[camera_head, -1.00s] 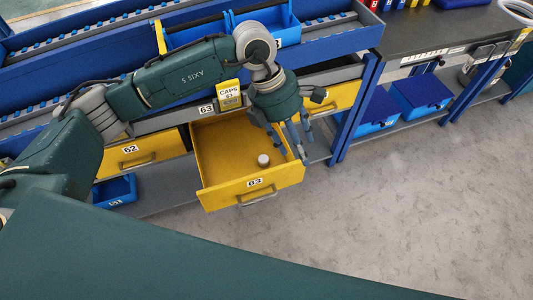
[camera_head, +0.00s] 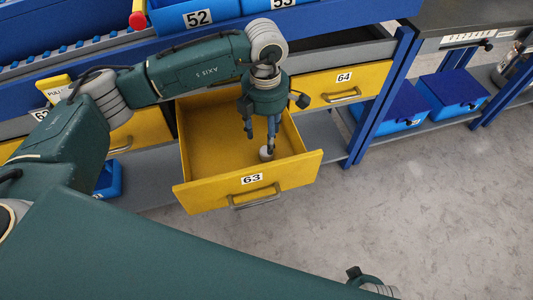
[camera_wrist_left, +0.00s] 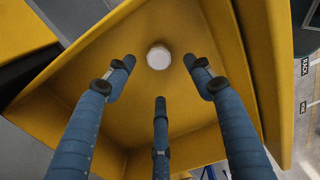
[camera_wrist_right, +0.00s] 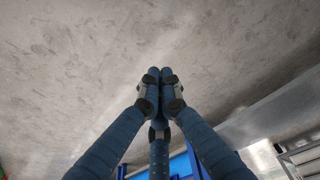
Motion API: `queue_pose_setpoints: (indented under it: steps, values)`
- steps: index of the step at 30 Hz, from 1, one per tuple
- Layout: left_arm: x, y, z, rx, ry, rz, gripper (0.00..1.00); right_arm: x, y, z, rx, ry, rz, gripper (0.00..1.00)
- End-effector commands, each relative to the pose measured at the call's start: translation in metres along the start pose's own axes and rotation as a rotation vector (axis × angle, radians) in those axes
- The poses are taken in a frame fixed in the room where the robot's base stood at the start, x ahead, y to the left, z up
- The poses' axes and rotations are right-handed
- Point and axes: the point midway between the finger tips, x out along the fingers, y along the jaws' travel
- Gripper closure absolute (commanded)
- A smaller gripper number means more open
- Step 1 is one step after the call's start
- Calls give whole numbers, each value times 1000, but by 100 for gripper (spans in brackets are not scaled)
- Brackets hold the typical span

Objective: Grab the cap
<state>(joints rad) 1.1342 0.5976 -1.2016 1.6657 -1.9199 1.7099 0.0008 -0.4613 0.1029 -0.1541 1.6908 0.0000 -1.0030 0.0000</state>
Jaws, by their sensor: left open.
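The cap (camera_head: 265,153) is a small white round piece on the floor of the open yellow drawer 63 (camera_head: 252,187). In the left wrist view the cap (camera_wrist_left: 158,57) lies beyond the fingertips, between the two upper fingers. My left gripper (camera_head: 267,140) points down inside the drawer, right above the cap. It is open, with three blue fingers (camera_wrist_left: 155,80) spread and nothing between them. The fingers partly cover the cap in the head view.
The drawer's yellow walls surround my left fingers closely. Closed drawer 64 (camera_head: 343,84) and a blue rack post (camera_head: 385,85) stand to the right. Blue boxes (camera_head: 452,91) sit on the low shelf. The grey floor (camera_head: 430,200) in front is clear.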

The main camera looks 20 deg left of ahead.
Motion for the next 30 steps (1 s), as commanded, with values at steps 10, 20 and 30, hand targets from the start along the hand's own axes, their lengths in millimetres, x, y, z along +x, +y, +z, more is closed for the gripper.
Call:
queue_pose_setpoints:
  steps: [10, 20, 30]
  values:
    - [37, -1, 3, 1, 0, -3, 47, -8, 0, -6, 1, 4, 1, 100]
    - [75, 0, 7, 1, -1, -2, 47, -22, 0, -17, 2, 19, 1, 100]
    - [74, 0, 7, 1, -1, -1, 82, -22, 0, -12, 3, 12, 0, 100]
